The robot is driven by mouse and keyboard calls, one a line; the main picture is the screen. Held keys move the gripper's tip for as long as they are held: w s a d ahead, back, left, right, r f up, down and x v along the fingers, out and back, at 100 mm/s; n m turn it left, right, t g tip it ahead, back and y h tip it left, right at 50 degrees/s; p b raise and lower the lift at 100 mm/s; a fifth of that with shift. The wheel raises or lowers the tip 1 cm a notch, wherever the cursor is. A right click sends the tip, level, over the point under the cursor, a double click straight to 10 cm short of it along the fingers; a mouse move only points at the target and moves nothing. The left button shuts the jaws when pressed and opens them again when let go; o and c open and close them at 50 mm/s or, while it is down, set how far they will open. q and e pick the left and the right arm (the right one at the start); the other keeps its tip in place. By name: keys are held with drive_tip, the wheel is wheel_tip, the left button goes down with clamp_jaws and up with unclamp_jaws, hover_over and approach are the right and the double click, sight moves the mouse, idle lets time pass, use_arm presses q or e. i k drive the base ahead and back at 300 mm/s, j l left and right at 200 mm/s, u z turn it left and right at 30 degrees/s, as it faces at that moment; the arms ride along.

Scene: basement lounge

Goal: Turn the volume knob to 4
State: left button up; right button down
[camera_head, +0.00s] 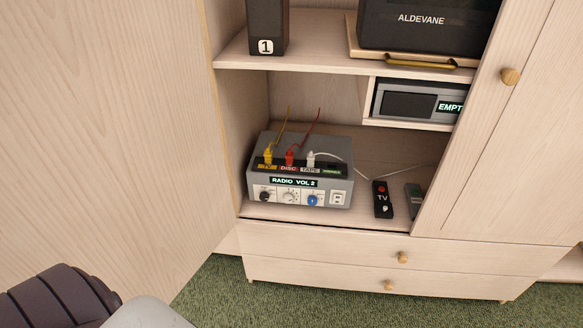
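A grey amplifier box (342,160) sits on the lower shelf of the open cabinet. Its lit display (293,182) reads "RADIO VOL 2". Along its front are a black knob (265,196), a pale dial with marks around it (291,197), a blue knob (313,201) and a white switch plate (338,199). The labels are too small to tell which one is the volume knob. Yellow, red and white plugs stand in its sloped top. Neither of my grippers is in view.
A TV remote (382,199) and a partly hidden dark device (413,200) lie right of the amplifier. Above are a player reading "EMPT" (405,104), a speaker marked 1 (267,22) and an ALDEVANE set (420,28). An open door (110,110) fills the left.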

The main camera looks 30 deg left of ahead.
sight(288, 198)
drive_tip(key=u, duration=1)
